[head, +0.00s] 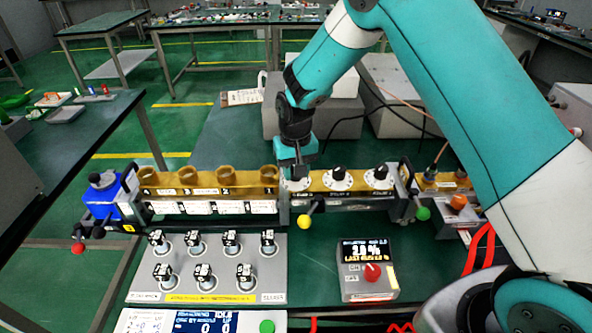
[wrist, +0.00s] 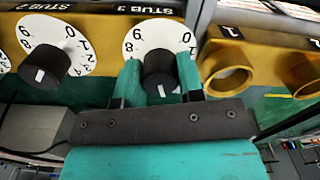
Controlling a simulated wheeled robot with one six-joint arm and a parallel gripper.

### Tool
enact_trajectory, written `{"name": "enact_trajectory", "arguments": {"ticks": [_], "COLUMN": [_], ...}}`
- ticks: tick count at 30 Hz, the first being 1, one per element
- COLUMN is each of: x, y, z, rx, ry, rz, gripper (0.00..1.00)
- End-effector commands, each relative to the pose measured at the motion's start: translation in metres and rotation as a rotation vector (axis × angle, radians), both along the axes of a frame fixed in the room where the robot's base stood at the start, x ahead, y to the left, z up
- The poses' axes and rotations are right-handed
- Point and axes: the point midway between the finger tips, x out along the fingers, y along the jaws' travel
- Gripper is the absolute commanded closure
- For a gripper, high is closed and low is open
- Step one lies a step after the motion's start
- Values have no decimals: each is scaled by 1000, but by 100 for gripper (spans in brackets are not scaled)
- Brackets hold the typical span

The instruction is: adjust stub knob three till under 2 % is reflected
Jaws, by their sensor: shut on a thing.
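The stub three knob (wrist: 158,70) is black with a white pointer line, on a white numbered dial (wrist: 150,36) under an upside-down STUB 3 label in the wrist view. My gripper (wrist: 160,78) is shut on this knob, one teal finger on each side. In the head view my gripper (head: 297,170) comes down from above onto the leftmost of the three dials, hiding most of its knob. The reflected-power display (head: 366,251) stands in front and seems to read 3.0 %, though the digits are small.
Two further stub dials (head: 337,180) sit to the right on the brass waveguide. Several open brass ports (head: 226,177) are to the left. A yellow ball-ended lever (head: 304,221) stands just below my gripper.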

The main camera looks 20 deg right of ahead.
Motion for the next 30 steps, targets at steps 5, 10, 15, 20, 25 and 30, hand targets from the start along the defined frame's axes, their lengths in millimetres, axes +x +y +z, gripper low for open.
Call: {"name": "enact_trajectory", "arguments": {"ticks": [5,10,15,20,25,30], "x": [0,0,0,0,0,0], "y": [0,0,0,0,0,0], "z": [1,1,1,1,1,1], "rx": [0,0,0,0,0,0], "ry": [0,0,0,0,-1,-1], "rz": [-95,-152,-178,-184,-183,-182], "gripper": [89,89,89,89,89,44]}}
